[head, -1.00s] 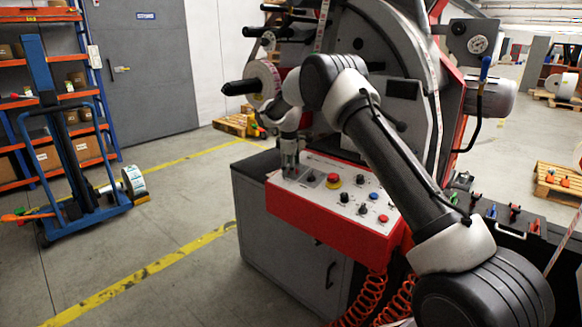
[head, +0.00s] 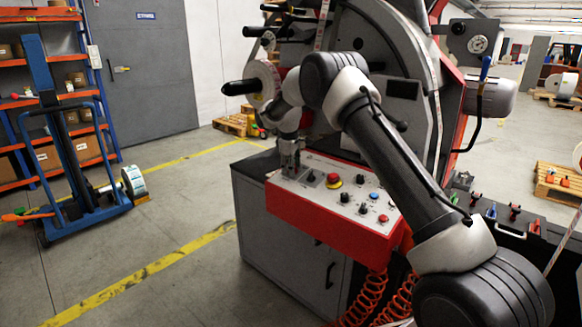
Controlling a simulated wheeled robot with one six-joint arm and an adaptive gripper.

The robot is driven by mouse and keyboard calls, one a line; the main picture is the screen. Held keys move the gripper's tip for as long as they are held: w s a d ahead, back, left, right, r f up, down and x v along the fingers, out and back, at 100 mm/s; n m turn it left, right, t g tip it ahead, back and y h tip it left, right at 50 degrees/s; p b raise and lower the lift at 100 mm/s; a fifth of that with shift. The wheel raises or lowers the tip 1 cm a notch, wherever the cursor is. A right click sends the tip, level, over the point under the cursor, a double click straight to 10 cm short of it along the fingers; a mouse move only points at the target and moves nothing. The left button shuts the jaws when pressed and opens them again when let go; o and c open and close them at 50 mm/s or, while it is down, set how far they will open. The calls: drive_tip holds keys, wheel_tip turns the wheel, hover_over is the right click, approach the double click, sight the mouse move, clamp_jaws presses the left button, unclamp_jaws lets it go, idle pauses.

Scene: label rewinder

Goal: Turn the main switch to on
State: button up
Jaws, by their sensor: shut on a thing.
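The control panel (head: 327,204) is a white sloped face on a red box, on a grey cabinet. My gripper (head: 290,172) points down at the panel's left end, with its fingertips at the panel face. It is shut on a part there, which the fingers hide; from its place this appears to be the main switch. The switch's on or off position cannot be made out. To the right on the panel are a red and yellow emergency stop (head: 333,180), black knobs (head: 345,197), a blue button (head: 374,197) and a red button (head: 383,218).
The rewinder (head: 385,80) with its rolls stands behind the panel. Red coiled hoses (head: 372,300) hang below the red box. Clamps (head: 515,212) stand on the dark bench at right. The floor at left is open up to a blue lifter (head: 75,150).

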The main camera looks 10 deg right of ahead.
drive_tip(key=m, duration=0.5)
drive_tip(key=shift+m+t+h, duration=0.3)
drive_tip(key=shift+m+h, duration=0.3)
drive_tip(key=shift+m, duration=1.8)
drive_tip(key=shift+d, duration=0.1)
drive_tip(key=o, duration=1)
drive_tip(key=v, duration=1.2)
